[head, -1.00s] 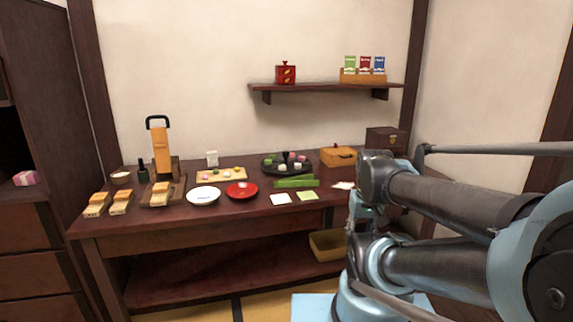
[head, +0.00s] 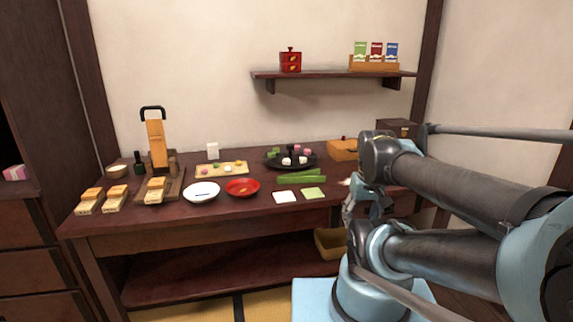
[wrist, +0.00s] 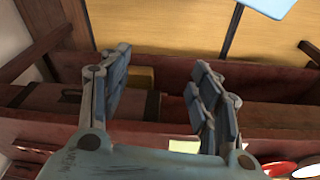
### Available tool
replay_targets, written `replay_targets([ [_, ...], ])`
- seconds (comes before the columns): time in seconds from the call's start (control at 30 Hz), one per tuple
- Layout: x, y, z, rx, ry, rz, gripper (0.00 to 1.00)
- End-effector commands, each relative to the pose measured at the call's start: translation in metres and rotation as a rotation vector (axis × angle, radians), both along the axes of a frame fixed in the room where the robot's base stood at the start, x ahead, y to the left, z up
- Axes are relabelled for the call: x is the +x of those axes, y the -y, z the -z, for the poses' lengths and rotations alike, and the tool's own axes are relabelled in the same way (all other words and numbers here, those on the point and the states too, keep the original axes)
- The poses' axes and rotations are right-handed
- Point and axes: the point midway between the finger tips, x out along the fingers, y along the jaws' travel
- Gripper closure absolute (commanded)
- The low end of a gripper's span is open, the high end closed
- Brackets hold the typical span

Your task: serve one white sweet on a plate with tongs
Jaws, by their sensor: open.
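A round black tray (head: 272,160) at the back of the table holds white, pink and green sweets. White sweets (head: 286,161) sit near its front. A small dark object stands at the tray's middle, too small to identify. A white plate (head: 190,194) and a red plate (head: 234,191) lie near the front edge, left of the tray. A long green piece (head: 306,177) lies before the tray; I cannot tell if it is tongs. My gripper (wrist: 160,95) is open and empty in the wrist view, pointing down past the table's front, away from the sweets and plates.
A tan board (head: 208,173) with small sweets lies behind the plates. White (head: 285,197) and green (head: 313,194) squares lie at the front edge. Cutting boards and blocks fill the left. A wooden box (head: 342,150) stands at the right. A wall shelf (head: 320,75) hangs above.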

Motion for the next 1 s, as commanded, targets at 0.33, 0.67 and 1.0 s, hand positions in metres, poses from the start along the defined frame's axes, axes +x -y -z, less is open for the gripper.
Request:
replay_targets([
  [0.33,0.065,-0.022,-0.053,-0.074,-0.045,-0.387,0.43],
  [0.67,0.14,-0.058,-0.084,-0.141,-0.092,-0.792,0.43],
  [1.0,0.22,-0.113,-0.093,-0.201,-0.139,-1.208,0.43],
])
